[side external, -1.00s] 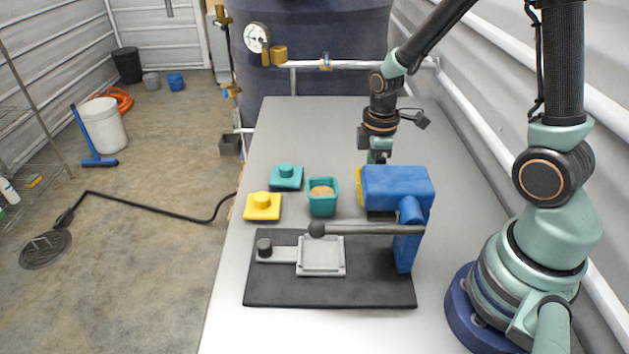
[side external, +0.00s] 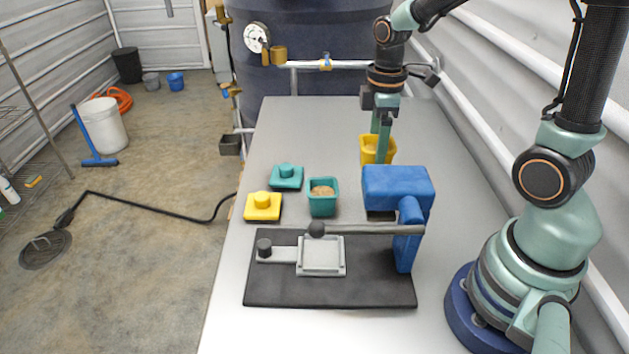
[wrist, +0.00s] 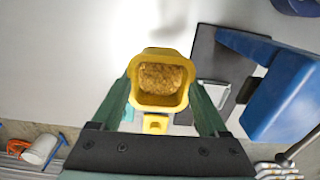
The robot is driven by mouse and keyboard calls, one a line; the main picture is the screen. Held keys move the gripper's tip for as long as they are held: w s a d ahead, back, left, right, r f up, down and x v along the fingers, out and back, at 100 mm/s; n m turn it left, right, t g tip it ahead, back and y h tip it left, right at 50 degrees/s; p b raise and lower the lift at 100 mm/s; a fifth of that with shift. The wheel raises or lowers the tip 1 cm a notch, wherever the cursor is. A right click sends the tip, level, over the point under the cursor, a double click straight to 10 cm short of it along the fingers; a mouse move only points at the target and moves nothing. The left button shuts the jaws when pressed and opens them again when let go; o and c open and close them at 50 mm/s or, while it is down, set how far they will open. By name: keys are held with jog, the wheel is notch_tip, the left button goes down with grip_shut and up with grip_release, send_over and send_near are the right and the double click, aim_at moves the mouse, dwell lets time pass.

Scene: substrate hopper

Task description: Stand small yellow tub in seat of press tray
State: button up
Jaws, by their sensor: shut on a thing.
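The small yellow tub (side external: 371,150) is held up behind the blue press head, and brown substrate shows inside it in the wrist view (wrist: 160,99). My gripper (side external: 381,140) is shut on the tub, with one finger on either side of it. The press tray (side external: 321,271) is a pale square seat on the dark press base (side external: 330,295), and it looks empty. In the wrist view the tray (wrist: 214,95) is partly hidden by a finger and the blue press.
The blue press head (side external: 397,185) and its lever with a dark knob (side external: 317,229) stand over the base's back edge. A teal tub (side external: 322,203) with substrate, a teal lid (side external: 286,177) and a yellow lid (side external: 262,207) sit to the left. The table's back is clear.

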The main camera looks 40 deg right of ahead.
notch_tip(320, 180, up, 18)
jog(key=f, duration=0.1)
jog(key=s+a+n, duration=0.2)
jog(key=a+n, duration=1.5)
jog(key=a, duration=0.1)
jog(key=shift+n, duration=0.3)
jog(key=shift+s+f, duration=0.15)
jog(key=shift+f, duration=6.2)
jog(key=shift+s+f, duration=0.1)
jog(key=shift+f, duration=6.2)
jog(key=shift+f, duration=0.25)
jog(key=o, duration=1)
